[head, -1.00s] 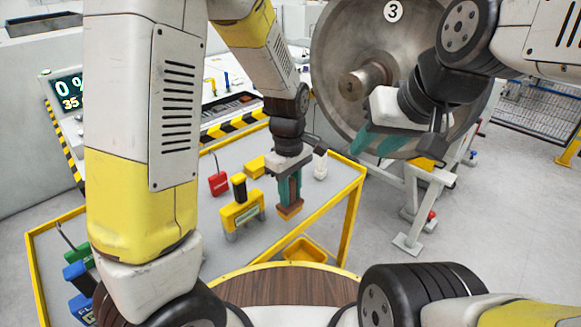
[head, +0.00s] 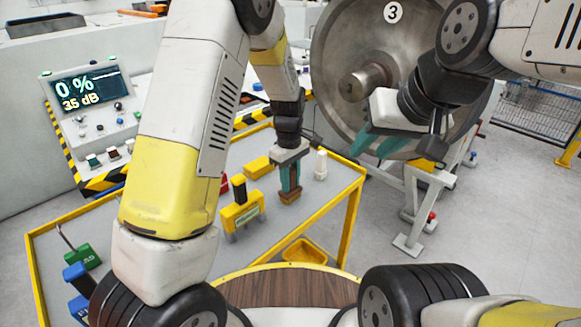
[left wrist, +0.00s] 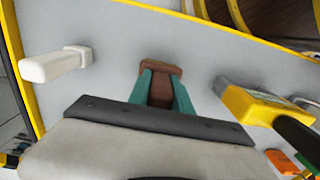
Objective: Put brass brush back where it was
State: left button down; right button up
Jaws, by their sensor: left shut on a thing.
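The brass brush, with a brown wooden body (head: 290,197), is upright between the teal fingers of my left gripper (head: 289,181). My left gripper is shut on it, over the grey top of the yellow-edged table. The left wrist view shows the brown body (left wrist: 161,68) between the two fingers; the bristles are not visible. I cannot tell whether its lower end touches the table. My right gripper (head: 381,145) is empty, its teal fingers apart, in front of the large steel wheel.
A yellow gauge-like tool (head: 243,215) stands left of the brush, and a white bottle (head: 320,165) right of it. A yellow block (head: 258,166) lies behind. Green (head: 83,257) and blue items are at the table's left.

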pick_arm(q)
jog(key=c, duration=1.2)
grip_release()
jog(key=shift+o, duration=0.2)
